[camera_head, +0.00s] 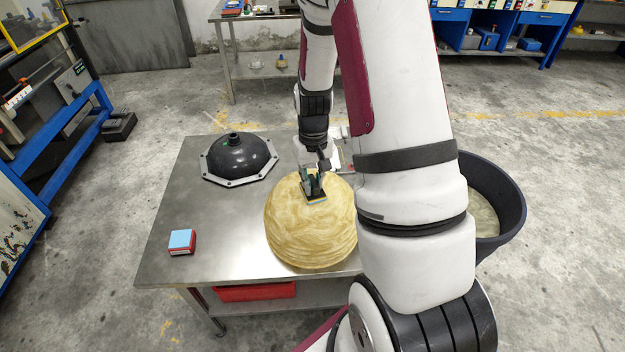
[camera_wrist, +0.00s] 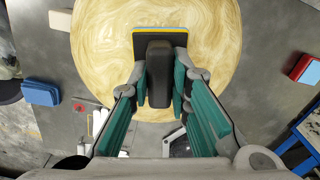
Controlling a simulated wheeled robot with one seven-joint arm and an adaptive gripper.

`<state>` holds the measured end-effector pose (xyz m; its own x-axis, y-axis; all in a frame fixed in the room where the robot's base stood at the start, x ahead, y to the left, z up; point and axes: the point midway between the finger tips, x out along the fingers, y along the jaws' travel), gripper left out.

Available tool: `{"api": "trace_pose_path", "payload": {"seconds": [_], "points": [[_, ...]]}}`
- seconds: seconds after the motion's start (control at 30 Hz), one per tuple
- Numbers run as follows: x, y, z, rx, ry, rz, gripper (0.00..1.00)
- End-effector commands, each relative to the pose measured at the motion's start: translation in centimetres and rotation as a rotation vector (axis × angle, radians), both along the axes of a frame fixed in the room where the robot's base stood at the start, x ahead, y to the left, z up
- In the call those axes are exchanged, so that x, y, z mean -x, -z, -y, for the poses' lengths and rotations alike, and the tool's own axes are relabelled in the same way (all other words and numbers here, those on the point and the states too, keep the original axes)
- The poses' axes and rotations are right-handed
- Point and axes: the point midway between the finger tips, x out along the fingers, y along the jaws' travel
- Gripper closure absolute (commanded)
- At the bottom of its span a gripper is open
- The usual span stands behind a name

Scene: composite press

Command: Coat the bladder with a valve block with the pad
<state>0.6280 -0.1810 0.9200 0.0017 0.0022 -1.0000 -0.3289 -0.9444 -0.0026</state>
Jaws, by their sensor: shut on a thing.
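A big round tan bladder (camera_head: 310,235) with pale swirled streaks lies on the metal table; it fills the upper middle of the wrist view (camera_wrist: 105,55). I see no valve block on its visible part. My gripper (camera_head: 313,178) is over its upper part, shut on the black handle of the pad (camera_head: 316,198). In the wrist view the green-lined fingers (camera_wrist: 160,85) close on both sides of the handle, and the pad's dark plate with a yellow edge (camera_wrist: 148,30) lies over the bladder. The pad appears to touch the bladder, but its underside is hidden.
A black dome with a bolted flange (camera_head: 238,158) stands at the table's (camera_head: 205,225) back left. A blue and red block (camera_head: 182,241) lies front left. A large dark bin (camera_head: 512,205) stands right, partly behind my arm. A red tray (camera_head: 255,291) sits underneath.

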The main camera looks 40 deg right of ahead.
Motion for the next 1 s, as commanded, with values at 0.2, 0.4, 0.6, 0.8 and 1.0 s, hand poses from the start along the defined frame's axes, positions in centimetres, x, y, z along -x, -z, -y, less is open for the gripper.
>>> {"api": "trace_pose_path", "payload": {"seconds": [0.2,0.4,0.6,0.8,1.0], "points": [[-0.3,0.0,0.2,0.000,0.000,0.001,1.00],[-1.4,0.0,0.9,0.000,0.000,0.001,1.00],[-1.9,-0.1,1.3,0.000,0.000,0.000,1.00],[-3.0,0.1,2.0,0.000,0.000,0.001,1.00],[-3.3,-0.2,2.3,0.000,0.000,0.000,1.00]]}}
